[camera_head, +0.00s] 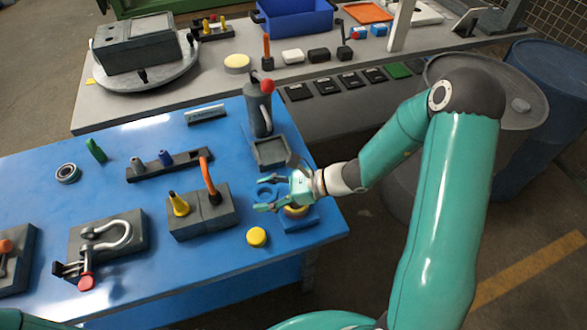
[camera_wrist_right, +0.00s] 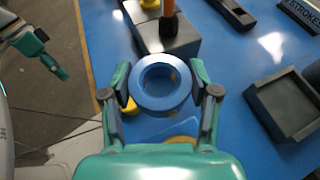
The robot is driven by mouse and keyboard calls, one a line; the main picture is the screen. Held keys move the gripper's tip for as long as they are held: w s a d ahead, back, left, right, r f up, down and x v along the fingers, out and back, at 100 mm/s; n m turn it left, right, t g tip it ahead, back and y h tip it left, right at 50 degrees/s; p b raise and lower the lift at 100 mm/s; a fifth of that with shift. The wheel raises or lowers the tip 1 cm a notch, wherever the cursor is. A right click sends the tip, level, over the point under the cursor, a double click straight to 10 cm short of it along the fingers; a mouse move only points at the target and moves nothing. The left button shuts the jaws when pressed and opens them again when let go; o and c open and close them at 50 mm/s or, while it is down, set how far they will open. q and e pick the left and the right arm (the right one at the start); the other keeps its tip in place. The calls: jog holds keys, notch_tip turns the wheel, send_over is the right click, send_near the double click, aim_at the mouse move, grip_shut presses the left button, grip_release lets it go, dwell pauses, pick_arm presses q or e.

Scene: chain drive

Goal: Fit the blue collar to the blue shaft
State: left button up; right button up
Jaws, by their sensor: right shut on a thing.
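The blue collar (camera_wrist_right: 139,88) is a thick ring held between the fingertips of my right gripper (camera_wrist_right: 162,86), its hole facing the wrist camera. In the head view my right gripper (camera_head: 265,193) is over the right part of the blue table, beside a blue block with a yellow top. A short blue peg, which looks like the blue shaft (camera_head: 166,159), stands on a dark rail (camera_head: 150,172) left of the gripper, apart from the collar. A teal gripper, seemingly my left one (camera_wrist_right: 48,60), shows at the left of the wrist view; its jaw state is unclear.
A dark block with an orange handle (camera_head: 210,177) and a yellow cone stands between the gripper and the rail. A grey cylinder with a red knob (camera_head: 258,108) and a dark square tray (camera_head: 271,152) are behind. A yellow disc (camera_head: 257,237) lies in front.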

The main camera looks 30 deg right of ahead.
pick_arm(q)
jog(key=shift+o, duration=1.3)
jog(key=shift+d, duration=0.1)
jog(key=o, duration=0.4)
jog(key=shift+f+b, duration=0.65)
jog(key=shift+c, duration=0.2)
pick_arm(e)
jog(key=shift+d+r, duration=0.35)
jog(key=shift+d, duration=0.2)
jog(key=shift+d+r, duration=0.35)
jog(key=shift+d, duration=0.2)
jog(key=shift+n, duration=0.3)
jog(key=v, duration=0.2)
jog(key=b+v, duration=0.1)
jog(key=w+b+v, duration=0.1)
jog(key=v, duration=0.1)
jog(key=shift+s+d+r, duration=0.1)
jog(key=shift+d+r, duration=0.35)
jog(key=shift+d, duration=0.05)
jog(key=shift+s+d+r+g, duration=0.2)
jog(key=shift+s+r+g, duration=0.1)
pick_arm(q)
jog(key=shift+s+f, duration=0.1)
jog(key=shift+f, duration=0.8)
